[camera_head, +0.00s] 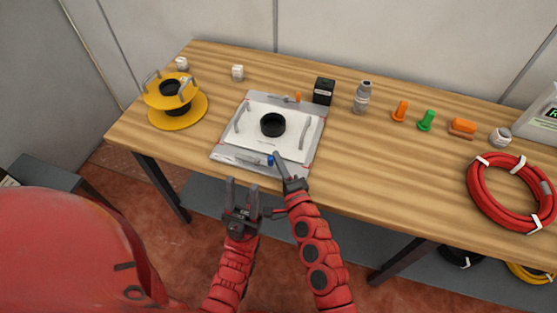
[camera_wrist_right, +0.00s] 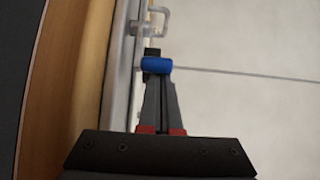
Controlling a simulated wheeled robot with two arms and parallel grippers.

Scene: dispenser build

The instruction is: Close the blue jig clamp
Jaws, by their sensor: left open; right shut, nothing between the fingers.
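The blue jig clamp (camera_head: 270,160) sits at the front edge of the grey jig plate (camera_head: 223,152), a blue tip beside a grey metal arm. In the right wrist view its blue tip (camera_wrist_right: 157,64) lies directly at the ends of my fingers; I cannot tell if they touch it. My right gripper (camera_head: 277,156) is shut with nothing between its fingers. Its shut fingers also show in the right wrist view (camera_wrist_right: 157,88). My left gripper (camera_head: 241,184) is open and empty, in front of the table edge. A black ring (camera_head: 273,124) rests in the middle of the jig.
An orange-tipped clamp (camera_head: 298,96) is at the jig's back edge. A yellow spool (camera_head: 177,109) stands left. A black box (camera_head: 324,91), a grey bottle (camera_head: 362,97) and small orange and green parts stand behind right. A red hose coil (camera_head: 480,197) lies far right. The table's middle right is clear.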

